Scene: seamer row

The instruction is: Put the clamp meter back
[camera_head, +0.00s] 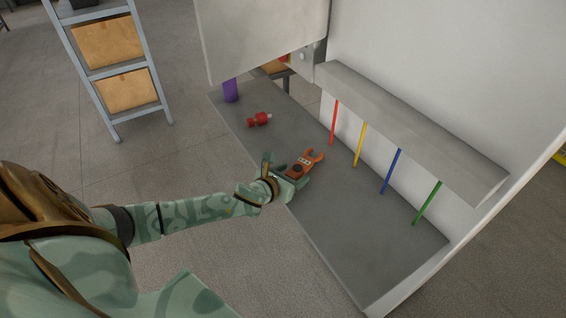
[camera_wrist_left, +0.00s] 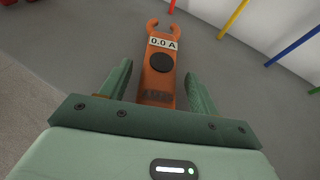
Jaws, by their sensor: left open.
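The orange clamp meter (camera_head: 299,168) lies on the grey shelf surface (camera_head: 350,235), near its front edge. In the left wrist view the clamp meter (camera_wrist_left: 158,70) shows a "0.0 A" display, a dark round dial and an open-looking hook-shaped jaw pointing away from me. My left gripper (camera_head: 285,172) is at the meter's near end. In the wrist view its two open fingers (camera_wrist_left: 161,85) stand on either side of the meter's body, with gaps visible. My right gripper is not in view.
A red item (camera_head: 259,119) and a purple cylinder (camera_head: 230,91) are on the surface farther left. Red (camera_head: 334,122), yellow (camera_head: 360,145), blue (camera_head: 391,171) and green (camera_head: 427,203) rods run down from a grey box (camera_head: 410,130) behind. The surface's right part is clear.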

